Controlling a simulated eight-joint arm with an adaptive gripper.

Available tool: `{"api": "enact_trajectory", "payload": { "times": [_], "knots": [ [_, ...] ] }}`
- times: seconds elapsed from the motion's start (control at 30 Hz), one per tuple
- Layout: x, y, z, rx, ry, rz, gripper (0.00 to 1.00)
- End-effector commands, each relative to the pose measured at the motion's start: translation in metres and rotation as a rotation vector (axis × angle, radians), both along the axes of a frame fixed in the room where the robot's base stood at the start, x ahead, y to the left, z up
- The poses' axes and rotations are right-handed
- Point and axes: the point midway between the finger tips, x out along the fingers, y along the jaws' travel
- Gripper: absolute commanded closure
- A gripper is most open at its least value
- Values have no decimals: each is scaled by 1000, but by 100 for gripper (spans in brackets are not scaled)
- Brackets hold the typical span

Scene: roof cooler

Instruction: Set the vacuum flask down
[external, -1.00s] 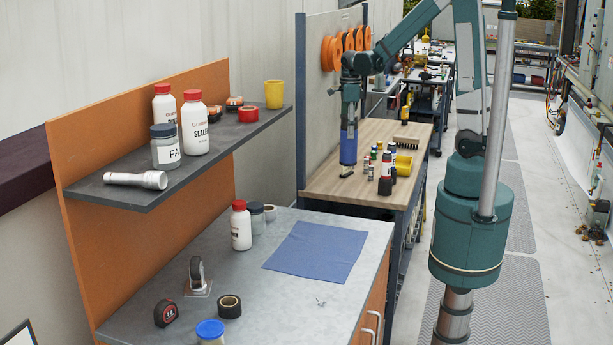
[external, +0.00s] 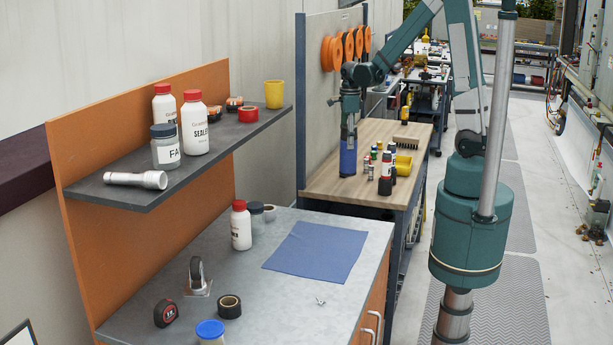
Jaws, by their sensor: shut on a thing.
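The vacuum flask (external: 348,158) is a blue cylinder with a greyish upper part, seen in the external view at the back workbench (external: 330,186). It is upright. My gripper (external: 349,122) points straight down and is shut on the flask's upper part. The flask's bottom is at or just above the wooden top near its left edge; I cannot tell whether it touches. The fingertips are small and partly merge with the flask at this distance.
Several small bottles and cans (external: 384,170) stand close to the right of the flask. A yellow bin (external: 404,165) and a brush (external: 407,142) are farther right. Bare wood lies in front of the flask.

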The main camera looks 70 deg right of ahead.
Motion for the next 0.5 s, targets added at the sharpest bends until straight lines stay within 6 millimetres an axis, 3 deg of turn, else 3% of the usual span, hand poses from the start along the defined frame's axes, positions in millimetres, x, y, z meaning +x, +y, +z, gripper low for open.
{"api": "enact_trajectory", "payload": {
  "times": [0.2, 0.5],
  "knots": [
    [0, 0, -18, 0, 0, 0, 82],
    [0, 0, -22, 0, 0, 0, 82]
  ]
}}
